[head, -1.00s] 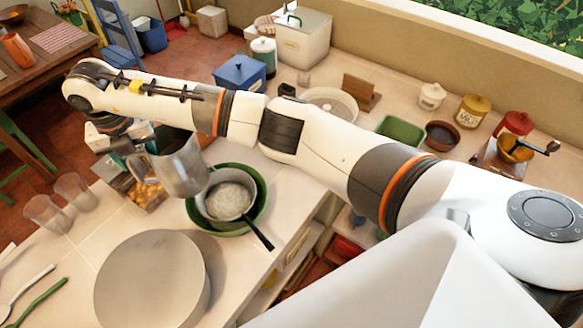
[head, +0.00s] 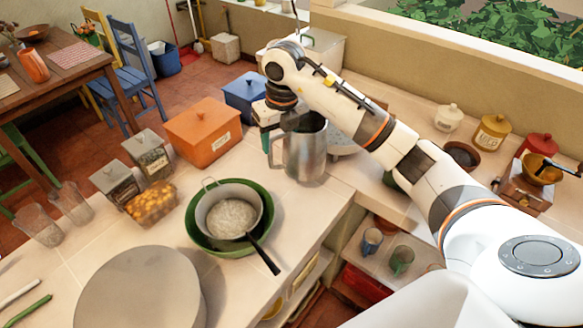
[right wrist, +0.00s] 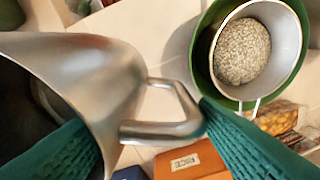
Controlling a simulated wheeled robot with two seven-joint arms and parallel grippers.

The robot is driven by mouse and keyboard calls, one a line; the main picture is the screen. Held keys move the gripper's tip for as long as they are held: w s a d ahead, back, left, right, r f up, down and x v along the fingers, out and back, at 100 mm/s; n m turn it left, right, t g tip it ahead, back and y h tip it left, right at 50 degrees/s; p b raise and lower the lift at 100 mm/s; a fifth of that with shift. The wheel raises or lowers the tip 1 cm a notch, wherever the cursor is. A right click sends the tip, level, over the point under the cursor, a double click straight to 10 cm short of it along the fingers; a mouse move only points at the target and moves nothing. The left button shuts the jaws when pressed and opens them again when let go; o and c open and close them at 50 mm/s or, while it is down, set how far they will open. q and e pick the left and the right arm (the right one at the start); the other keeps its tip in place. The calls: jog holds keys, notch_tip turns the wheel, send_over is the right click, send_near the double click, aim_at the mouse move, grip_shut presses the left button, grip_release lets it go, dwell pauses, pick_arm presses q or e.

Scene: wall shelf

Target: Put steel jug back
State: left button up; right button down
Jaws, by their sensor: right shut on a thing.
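The steel jug (head: 306,153) is upright at the inner corner of the counter in the head view, its handle on the left. My right gripper (head: 275,134) is shut on the jug at its handle side, with the arm reaching over from the right. In the right wrist view, the jug (right wrist: 95,75) fills the left side, and its handle lies between the two green fingers. I cannot tell whether the jug's base touches the counter or hangs just above it. My left gripper is not in view.
A green bowl (head: 194,232) holding a strainer of grain (head: 232,218) stands left of the jug. Behind are an orange box (head: 203,133) and a blue box (head: 243,95). Glass jars (head: 150,155) stand further left. A round grey disc (head: 140,290) lies in front.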

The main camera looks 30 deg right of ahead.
notch_tip(320, 180, down, 9)
jog(key=p, duration=0.2)
jog(key=shift+r+p, duration=0.2)
jog(key=shift+p, duration=0.2)
jog(key=c, duration=0.9)
grip_release()
jog(key=shift+s+f, duration=0.1)
jog(key=shift+f, duration=0.1)
jog(key=o, duration=0.4)
jog(key=shift+r, duration=0.1)
jog(key=shift+r, duration=0.1)
jog(key=r+b, duration=0.1)
jog(key=r, duration=0.3)
jog(key=s+r+b, duration=0.1)
jog(key=r, duration=0.3)
jog(key=r+b, duration=0.2)
jog(key=r, duration=0.2)
jog(key=shift+s+d, duration=0.15)
jog(key=shift+d, duration=0.1)
